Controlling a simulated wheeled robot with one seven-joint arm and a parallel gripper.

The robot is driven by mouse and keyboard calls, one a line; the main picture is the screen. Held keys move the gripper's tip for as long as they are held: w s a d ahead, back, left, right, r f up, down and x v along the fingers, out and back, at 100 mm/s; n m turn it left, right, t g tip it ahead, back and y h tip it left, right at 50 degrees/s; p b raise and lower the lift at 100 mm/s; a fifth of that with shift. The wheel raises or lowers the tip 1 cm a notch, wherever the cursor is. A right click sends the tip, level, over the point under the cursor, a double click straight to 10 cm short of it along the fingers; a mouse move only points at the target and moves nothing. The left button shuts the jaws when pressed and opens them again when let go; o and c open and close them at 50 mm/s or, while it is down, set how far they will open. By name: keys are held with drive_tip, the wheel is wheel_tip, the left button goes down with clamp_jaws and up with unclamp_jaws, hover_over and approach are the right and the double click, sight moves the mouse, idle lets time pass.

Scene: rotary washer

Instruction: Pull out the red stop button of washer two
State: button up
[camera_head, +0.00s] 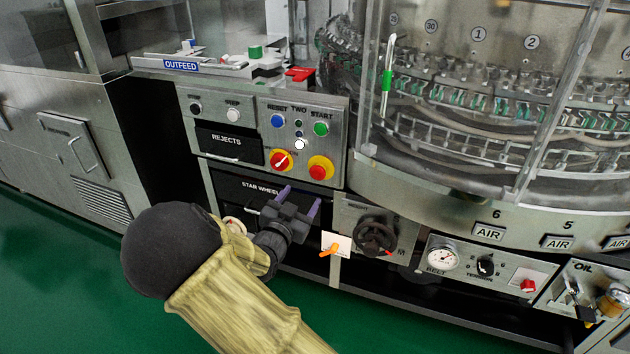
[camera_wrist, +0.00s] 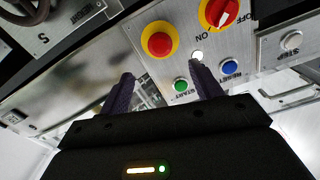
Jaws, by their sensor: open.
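The red stop button (camera_head: 318,171) sits on a yellow ring at the lower right of the washer two control panel (camera_head: 337,147) in the head view. In the wrist view the same red button (camera_wrist: 159,44) is upper middle, beyond and between the fingers. My gripper (camera_head: 300,198) is below and slightly left of the button, in front of the star wheel area, with its two purple fingers pointing up toward the panel. In the wrist view the gripper (camera_wrist: 162,84) is open and empty, apart from the button. Whether the button is in or out cannot be told.
A red and yellow rotary switch (camera_head: 280,160) sits left of the button. Blue reset (camera_head: 278,121) and green start (camera_head: 321,129) buttons are above. A clear guard covers the machine at right.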

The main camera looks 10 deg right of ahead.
sight(317, 175)
drive_tip(key=b+x, duration=0.2)
drive_tip(key=x, duration=0.8)
drive_tip(key=shift+w+d+b, duration=0.1)
drive_tip(key=shift+w+b, duration=0.15)
drive_tip(key=shift+b, duration=0.1)
